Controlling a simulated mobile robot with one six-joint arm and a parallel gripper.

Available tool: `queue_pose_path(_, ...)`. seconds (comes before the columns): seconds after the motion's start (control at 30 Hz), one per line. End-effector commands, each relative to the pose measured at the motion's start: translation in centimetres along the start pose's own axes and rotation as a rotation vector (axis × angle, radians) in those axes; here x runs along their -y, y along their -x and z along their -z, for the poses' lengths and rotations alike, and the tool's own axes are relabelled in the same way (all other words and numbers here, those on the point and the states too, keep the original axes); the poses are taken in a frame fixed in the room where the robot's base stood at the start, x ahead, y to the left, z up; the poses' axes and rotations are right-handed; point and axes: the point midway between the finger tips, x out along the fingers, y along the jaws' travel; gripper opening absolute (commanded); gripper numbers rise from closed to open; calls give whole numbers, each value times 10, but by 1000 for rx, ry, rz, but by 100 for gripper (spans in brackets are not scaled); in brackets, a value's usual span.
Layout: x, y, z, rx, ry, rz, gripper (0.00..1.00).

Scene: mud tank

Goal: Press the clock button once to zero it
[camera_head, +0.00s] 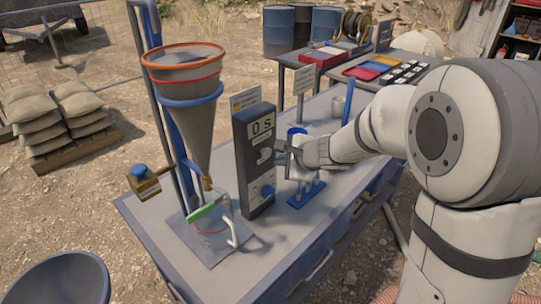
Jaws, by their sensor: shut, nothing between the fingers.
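The clock (240,160) is a tall dark grey box standing upright on the table, right of the funnel. Its display (262,127) reads "0 s". A light grey lever or button (265,155) sits below the display, and a blue knob (266,192) sits lower on the face. I cannot tell for sure which of these is the button. My gripper (291,150) is shut and empty, just right of the clock's face and level with the light grey part. It appears close to the clock, but I cannot tell whether it touches.
A grey funnel (184,105) with an orange rim hangs in a blue ring left of the clock. A clear jug (212,232) stands under it. A blue and white stand (299,172) is behind my gripper. The table's front (270,250) is clear.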

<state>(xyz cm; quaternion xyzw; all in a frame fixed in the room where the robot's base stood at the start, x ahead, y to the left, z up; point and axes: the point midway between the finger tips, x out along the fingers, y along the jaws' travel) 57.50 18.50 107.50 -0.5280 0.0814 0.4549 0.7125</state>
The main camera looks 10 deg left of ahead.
Motion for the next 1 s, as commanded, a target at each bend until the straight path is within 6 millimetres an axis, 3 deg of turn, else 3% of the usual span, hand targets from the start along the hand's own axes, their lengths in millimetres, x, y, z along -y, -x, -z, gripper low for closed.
queue_pose_path(0.43, -18, 33, 18, -1, -1, 2, 0)
queue_pose_path(1.0, -18, 33, 18, 0, 0, 0, 0)
